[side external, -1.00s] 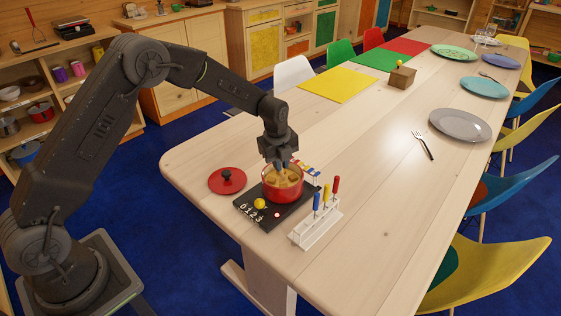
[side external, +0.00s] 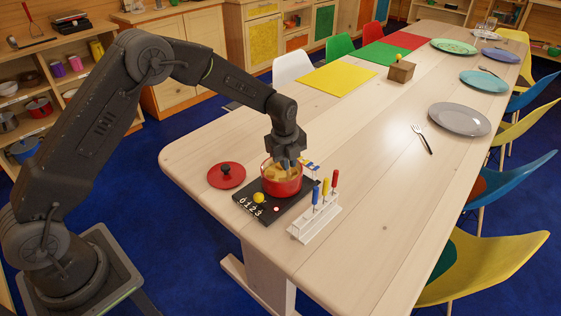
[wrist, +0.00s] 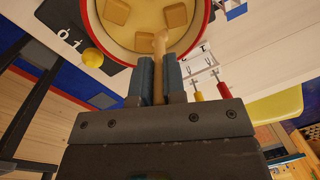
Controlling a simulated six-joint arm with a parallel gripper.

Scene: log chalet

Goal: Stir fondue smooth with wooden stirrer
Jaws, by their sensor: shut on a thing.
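A red pot (side external: 283,184) of yellow fondue stands on a black hot plate (side external: 262,207) near the table's near end. In the wrist view the fondue (wrist: 133,38) holds several tan bread-like cubes. My gripper (side external: 289,162) is over the pot, pointing down. In the wrist view its blue-grey fingers (wrist: 158,78) are shut on the wooden stirrer (wrist: 159,45), whose lower end reaches into the fondue. The stirrer's lower tip is hidden in the fondue, and the stirrer is hard to make out in the side view.
A red lid (side external: 226,175) lies left of the pot. A white rack (side external: 315,221) with blue, yellow and red-handled forks stands close on the right. A yellow knob (side external: 258,197) is on the hot plate's front. Plates and mats lie farther along the table.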

